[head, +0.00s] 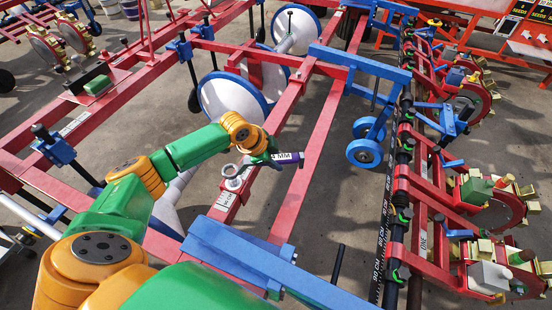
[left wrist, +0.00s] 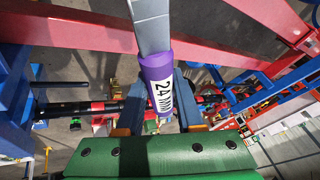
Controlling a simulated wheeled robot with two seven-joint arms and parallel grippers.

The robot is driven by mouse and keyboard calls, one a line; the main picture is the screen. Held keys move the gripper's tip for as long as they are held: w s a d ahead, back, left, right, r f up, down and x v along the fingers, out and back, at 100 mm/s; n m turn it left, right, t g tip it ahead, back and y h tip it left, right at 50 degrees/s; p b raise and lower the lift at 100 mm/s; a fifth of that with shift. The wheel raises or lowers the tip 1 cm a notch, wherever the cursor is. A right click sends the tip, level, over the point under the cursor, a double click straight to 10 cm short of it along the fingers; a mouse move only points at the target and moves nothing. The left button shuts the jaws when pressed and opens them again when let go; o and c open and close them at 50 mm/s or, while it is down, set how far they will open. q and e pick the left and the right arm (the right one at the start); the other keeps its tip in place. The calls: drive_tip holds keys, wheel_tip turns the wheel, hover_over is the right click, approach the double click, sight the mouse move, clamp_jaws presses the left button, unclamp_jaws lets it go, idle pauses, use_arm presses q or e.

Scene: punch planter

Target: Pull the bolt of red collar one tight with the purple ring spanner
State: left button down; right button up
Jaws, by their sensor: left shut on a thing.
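My left gripper (head: 264,159) is shut on the purple ring spanner (head: 290,160), whose sleeve is marked 24 MM. The spanner's grey ring end (head: 231,171) shows over a red beam; I cannot tell if it touches anything there. In the left wrist view the purple sleeve (left wrist: 157,82) sits between the fingers, its grey shaft running up out of the picture. A red band (left wrist: 97,106) on a black rod shows left of the sleeve there; I cannot tell whether it is red collar one. The collar's bolt cannot be made out. My right gripper is not in view.
Red frame beams (head: 322,140) surround the arm. A blue beam (head: 270,262) crosses at the front. A black toolbar (head: 400,190) with planter row units stands at the right, a label reading ONE (head: 423,240) beside it. Blue wheels (head: 364,150) and white discs (head: 232,98) stand between.

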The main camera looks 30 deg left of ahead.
use_arm(q)
drive_tip(key=shift+f+b, duration=1.5)
drive_tip(key=shift+f, duration=0.9)
drive_tip(key=shift+r, duration=0.1)
drive_tip(key=s+m+g+h, duration=0.3)
drive_tip(key=s+m+g, duration=0.1)
drive_tip(key=s+m, duration=0.8)
drive_tip(key=shift+s+d+g, duration=0.3)
drive_tip(key=shift+s+d, duration=0.15)
drive_tip(key=shift+s, duration=0.1)
idle(0.7)
drive_tip(key=shift+w+d, duration=0.15)
drive_tip(key=shift+w, duration=0.1)
idle(0.4)
